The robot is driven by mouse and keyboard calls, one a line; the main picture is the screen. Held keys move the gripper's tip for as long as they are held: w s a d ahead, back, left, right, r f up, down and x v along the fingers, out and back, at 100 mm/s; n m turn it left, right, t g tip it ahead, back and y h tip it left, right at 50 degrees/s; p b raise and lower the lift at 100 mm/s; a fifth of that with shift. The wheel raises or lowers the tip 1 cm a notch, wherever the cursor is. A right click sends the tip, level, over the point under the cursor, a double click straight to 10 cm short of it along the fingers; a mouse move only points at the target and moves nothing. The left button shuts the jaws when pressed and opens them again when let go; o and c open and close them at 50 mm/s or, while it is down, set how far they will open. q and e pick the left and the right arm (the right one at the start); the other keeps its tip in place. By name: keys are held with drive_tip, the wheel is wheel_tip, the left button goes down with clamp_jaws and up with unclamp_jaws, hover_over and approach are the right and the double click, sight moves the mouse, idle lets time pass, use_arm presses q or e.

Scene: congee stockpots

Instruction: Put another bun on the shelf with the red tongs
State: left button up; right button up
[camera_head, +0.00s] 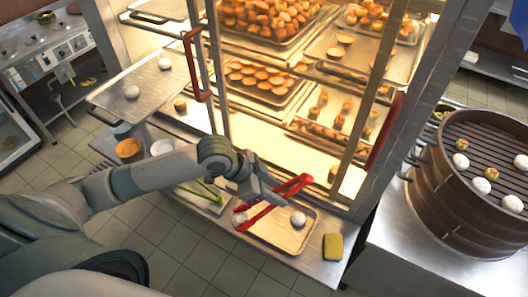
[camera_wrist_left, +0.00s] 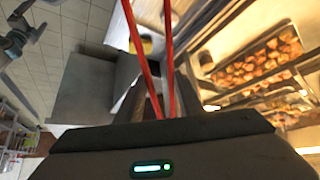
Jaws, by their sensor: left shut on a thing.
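My left gripper (camera_head: 272,197) is shut on the red tongs (camera_head: 292,188), over the small metal tray (camera_head: 281,235) on the counter. The two red arms of the tongs (camera_wrist_left: 168,60) reach away from the gripper in the left wrist view, with a gap between them. One white bun (camera_head: 298,218) lies on the tray. Another white bun (camera_head: 240,218) is beside the lower left end of the tongs; I cannot tell if they touch. Two white buns (camera_head: 132,92) sit apart on the metal shelf (camera_head: 150,82) at upper left. A grey jointed part, likely my right gripper (camera_wrist_left: 22,35), shows small at upper left in the left wrist view.
The lit cabinet (camera_head: 262,130) with pastry trays stands behind the tray, its red handles (camera_head: 385,130) sticking out. A yellow sponge (camera_head: 333,246) lies right of the tray. Green tongs (camera_head: 203,190) lie left. A steamer (camera_head: 470,190) with buns stands at right.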

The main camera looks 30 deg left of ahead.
use_arm(q)
drive_tip(key=shift+w+a+n+t+y+b, duration=0.6)
drive_tip(key=shift+n+y+b, duration=0.4)
drive_tip(key=shift+n, duration=0.85)
drive_tip(key=shift+w+a+n+t+y+b, duration=0.55)
drive_tip(key=shift+n+y+b, duration=0.4)
drive_tip(key=shift+n, duration=0.85)
drive_tip(key=shift+w+a+n+t+y+b, duration=0.6)
drive_tip(key=shift+n+y+b, duration=0.4)
drive_tip(key=shift+n, duration=0.85)
drive_tip(key=shift+d, duration=0.1)
